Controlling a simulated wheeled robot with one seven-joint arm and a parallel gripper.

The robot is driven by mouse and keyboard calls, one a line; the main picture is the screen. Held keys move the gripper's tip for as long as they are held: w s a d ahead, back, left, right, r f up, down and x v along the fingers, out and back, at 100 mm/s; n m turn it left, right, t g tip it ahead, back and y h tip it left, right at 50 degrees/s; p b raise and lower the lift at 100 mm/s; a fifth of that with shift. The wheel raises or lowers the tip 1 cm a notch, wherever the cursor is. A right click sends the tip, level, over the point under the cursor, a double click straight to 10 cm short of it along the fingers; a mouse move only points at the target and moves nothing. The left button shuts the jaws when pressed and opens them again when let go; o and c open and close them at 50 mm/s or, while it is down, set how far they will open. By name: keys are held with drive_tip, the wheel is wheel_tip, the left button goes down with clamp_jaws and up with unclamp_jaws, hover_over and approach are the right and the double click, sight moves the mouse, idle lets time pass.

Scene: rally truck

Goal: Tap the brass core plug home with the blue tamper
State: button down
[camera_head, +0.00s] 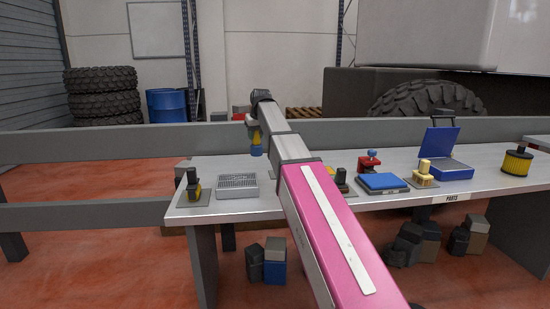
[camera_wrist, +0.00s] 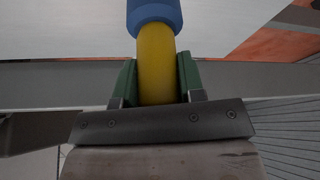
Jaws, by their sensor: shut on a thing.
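My gripper (camera_head: 254,128) is shut on the yellow handle of the blue tamper (camera_head: 256,151), above the far left part of the bench. The tamper hangs blue head down. In the wrist view, the green fingers of my gripper (camera_wrist: 158,75) close on both sides of the yellow handle, and the blue head (camera_wrist: 154,14) is beyond them. I cannot clearly make out the brass core plug. Small black-and-yellow fixtures stand at the bench's left end (camera_head: 194,186) and partly behind my arm (camera_head: 340,180). A cream-and-yellow fixture (camera_head: 424,172) stands further right.
On the grey bench (camera_head: 300,207) are a grey grated tray (camera_head: 237,185), a blue pad (camera_head: 382,182), a red device (camera_head: 369,162), an open blue case (camera_head: 446,152) and a yellow-black filter (camera_head: 517,161). A grey rail (camera_head: 90,142) runs behind. My arm hides some bench.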

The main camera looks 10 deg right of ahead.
drive_tip(key=s+d+r, duration=0.3)
drive_tip(key=s+d, duration=0.3)
drive_tip(key=s+d+r, duration=0.3)
drive_tip(key=s+d, duration=0.2)
drive_tip(key=d, duration=0.2)
drive_tip(key=shift+s, duration=0.35)
drive_tip(key=shift+f, duration=0.15)
drive_tip(key=shift+f, duration=2.4)
drive_tip(key=shift+f, duration=1.45)
drive_tip(key=shift+r, duration=0.1)
drive_tip(key=shift+r, duration=1.25)
